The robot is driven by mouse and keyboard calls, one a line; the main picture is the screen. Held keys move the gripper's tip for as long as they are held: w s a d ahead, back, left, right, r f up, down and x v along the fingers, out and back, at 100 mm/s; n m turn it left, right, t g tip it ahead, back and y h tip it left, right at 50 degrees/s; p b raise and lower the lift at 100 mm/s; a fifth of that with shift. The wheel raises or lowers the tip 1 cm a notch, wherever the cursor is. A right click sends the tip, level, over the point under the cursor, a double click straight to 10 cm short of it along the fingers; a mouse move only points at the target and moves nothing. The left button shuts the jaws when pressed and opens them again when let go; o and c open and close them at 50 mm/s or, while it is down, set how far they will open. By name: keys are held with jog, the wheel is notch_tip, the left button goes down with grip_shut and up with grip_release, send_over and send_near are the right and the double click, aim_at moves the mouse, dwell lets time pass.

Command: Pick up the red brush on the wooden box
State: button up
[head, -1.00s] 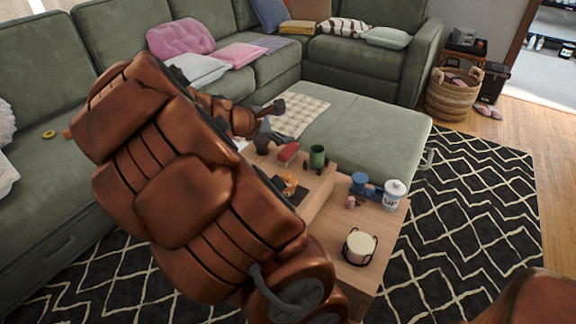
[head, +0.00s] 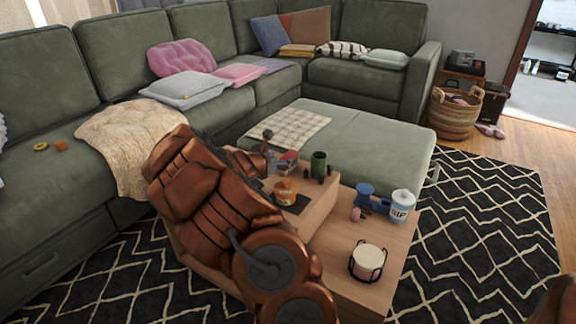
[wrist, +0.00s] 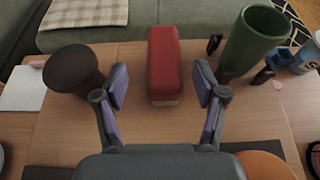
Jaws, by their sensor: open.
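The red brush (wrist: 164,62) lies on the wooden box (wrist: 166,132), its long side pointing away from my gripper in the wrist view. It also shows in the head view (head: 287,162), small and partly hidden by my arm. My gripper (wrist: 162,88) is open, with one finger on each side of the brush's near end. Gaps show between both fingers and the brush, and nothing is held. In the head view my arm hides most of the gripper.
A green cup (wrist: 258,40) stands right of the brush, and a dark round-topped object (wrist: 74,70) stands to its left. An orange object (head: 285,192) sits on the box's near side.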

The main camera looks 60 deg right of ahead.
aim_at(286, 157)
jog(key=b+x, duration=0.1)
jog(key=x, duration=0.4)
jog(key=shift+s+d+b, duration=0.15)
jog(key=shift+d+b, duration=0.15)
jog(key=shift+d, duration=0.3)
jog(key=c, duration=1.3)
